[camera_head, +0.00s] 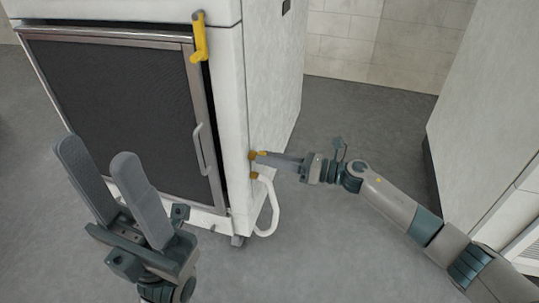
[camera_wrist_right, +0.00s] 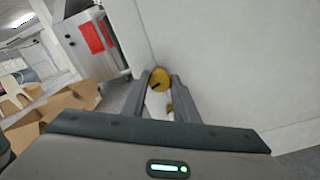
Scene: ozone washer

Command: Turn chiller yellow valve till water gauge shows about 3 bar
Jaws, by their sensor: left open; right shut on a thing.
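The chiller (camera_head: 233,120) is a white cabinet with a dark mesh front door. Two small yellow fittings sit low on its right side: an upper yellow valve (camera_head: 253,155) and a lower one (camera_head: 254,175) with a white hose (camera_head: 274,210). My right gripper (camera_head: 264,158) is shut on the upper yellow valve at the side panel. In the right wrist view the round yellow valve (camera_wrist_right: 159,79) shows between the fingertips. My left gripper (camera_head: 90,150) is open and empty in front of the door. No water gauge reading can be made out.
A yellow handle (camera_head: 199,38) sits at the door's top right, and a grey door handle (camera_head: 201,150) is below it. A white cabinet (camera_head: 490,110) stands at the right. Cardboard boxes (camera_wrist_right: 65,100) show in the wrist view. Grey floor between the cabinets is clear.

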